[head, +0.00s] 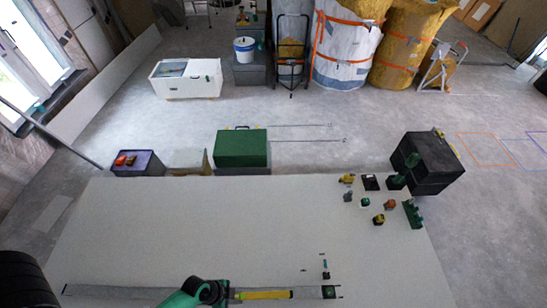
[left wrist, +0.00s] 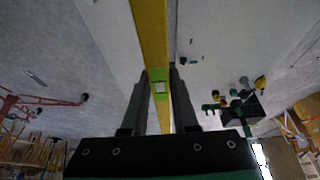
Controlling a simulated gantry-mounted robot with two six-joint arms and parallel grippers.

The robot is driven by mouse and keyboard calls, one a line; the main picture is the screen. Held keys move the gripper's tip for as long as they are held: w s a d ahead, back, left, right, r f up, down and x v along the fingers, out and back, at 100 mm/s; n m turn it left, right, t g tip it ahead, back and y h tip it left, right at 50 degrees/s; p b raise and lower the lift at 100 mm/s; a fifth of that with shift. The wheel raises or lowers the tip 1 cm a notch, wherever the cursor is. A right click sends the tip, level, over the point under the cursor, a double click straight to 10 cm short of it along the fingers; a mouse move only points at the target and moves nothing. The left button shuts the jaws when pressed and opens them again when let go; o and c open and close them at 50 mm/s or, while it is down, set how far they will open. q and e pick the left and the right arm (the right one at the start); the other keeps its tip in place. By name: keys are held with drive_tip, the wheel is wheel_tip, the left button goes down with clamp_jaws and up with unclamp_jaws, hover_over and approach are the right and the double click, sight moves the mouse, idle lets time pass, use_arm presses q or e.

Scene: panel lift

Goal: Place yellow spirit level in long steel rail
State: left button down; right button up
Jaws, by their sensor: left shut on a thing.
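My left gripper (head: 228,293) is at the bottom of the head view. It is shut on the yellow spirit level (head: 263,295), which extends to the right from it. In the left wrist view, the gripper's fingers (left wrist: 161,88) are on both sides of the level (left wrist: 151,30) near its green vial window. The long grey steel rail (head: 313,292) runs left to right along the panel's near side, in line with the level. I cannot tell whether the level is inside the rail or just above it. My arm hides part of the rail. My right gripper is not in view.
The large pale panel (head: 250,220) is mostly clear in the middle. Small tools and parts (head: 378,218) stand at its right side. A small dark item (head: 326,270) lies just behind the rail. A green case (head: 241,148) and a black box (head: 428,163) stand beyond.

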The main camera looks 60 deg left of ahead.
sight(237, 296)
use_arm(q)
wheel_tip(237, 296, up, 10)
drive_tip(key=p, duration=0.6)
drive_tip(key=shift+f, duration=0.4)
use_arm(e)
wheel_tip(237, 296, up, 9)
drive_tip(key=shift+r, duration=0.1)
